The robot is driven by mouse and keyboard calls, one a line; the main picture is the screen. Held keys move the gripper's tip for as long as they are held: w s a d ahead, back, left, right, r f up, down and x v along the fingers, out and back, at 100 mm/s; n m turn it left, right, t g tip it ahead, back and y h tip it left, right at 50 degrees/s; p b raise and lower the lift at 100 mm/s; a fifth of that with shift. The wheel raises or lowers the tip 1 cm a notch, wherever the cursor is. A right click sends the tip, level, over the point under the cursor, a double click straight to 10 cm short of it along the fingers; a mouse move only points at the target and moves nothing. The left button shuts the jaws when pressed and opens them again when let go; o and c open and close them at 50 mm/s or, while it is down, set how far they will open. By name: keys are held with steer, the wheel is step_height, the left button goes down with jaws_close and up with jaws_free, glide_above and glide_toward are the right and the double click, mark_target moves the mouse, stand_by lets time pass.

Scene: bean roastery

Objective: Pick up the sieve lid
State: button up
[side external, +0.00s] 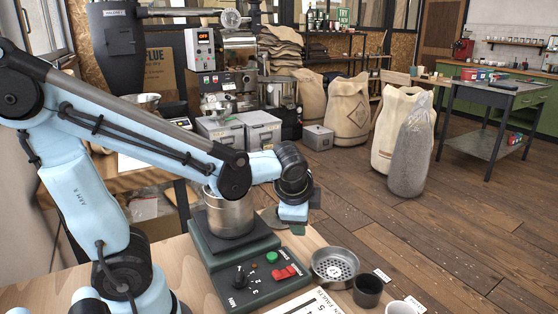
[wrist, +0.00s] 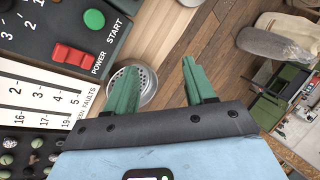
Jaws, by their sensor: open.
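A round metal dish with a perforated bottom (side external: 335,268), the only sieve-like piece I see, lies on the table's right side. It also shows in the wrist view (wrist: 148,84), partly hidden behind one finger. No separate lid can be made out. My gripper (side external: 286,226) is open and empty, above the table and up and left of the dish in the side view. In the wrist view, the green fingers of my gripper (wrist: 158,80) stand wide apart, the left one overlapping the dish, the right one over bare background.
A green grinder-like machine with a control panel (side external: 252,283) and metal canister (side external: 230,215) stands left of the dish. A dark cup (side external: 367,290) and a white cup (side external: 403,307) stand to its right. A printed chart (wrist: 40,100) and a bean board (wrist: 22,146) lie nearby.

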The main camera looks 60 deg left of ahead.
steer(key=w+a+f+m+g+y, duration=0.1)
steer(key=f+m+y, duration=0.1)
steer(key=m, duration=0.1)
steer(key=w+a+f+m+g+y, duration=0.1)
steer(key=w+a+m+y, duration=0.1)
steer(key=m+y, duration=0.1)
steer(key=w+a+f+m+g+y, duration=0.1)
steer(key=f+m+y, duration=0.1)
steer(key=m, duration=0.1)
steer(key=shift+w+a+f+m+y, duration=0.3)
steer(key=shift+w+a+m+y, duration=0.05)
steer(key=shift+w+m+y, duration=0.05)
steer(key=shift+s+a+f+m+y, duration=0.1)
steer(key=shift+s+f+m+y, duration=0.05)
steer(key=shift+f+m+y, duration=0.45)
steer(key=x, duration=0.6)
steer(key=shift+s+a, duration=0.1)
steer(key=shift+a, duration=0.15)
steer(key=shift+r+x, duration=0.1)
steer(key=shift+x, duration=1.3)
steer(key=shift+r+x, duration=0.15)
steer(key=shift+x, duration=1.25)
steer(key=shift+a, duration=0.1)
jaws_close()
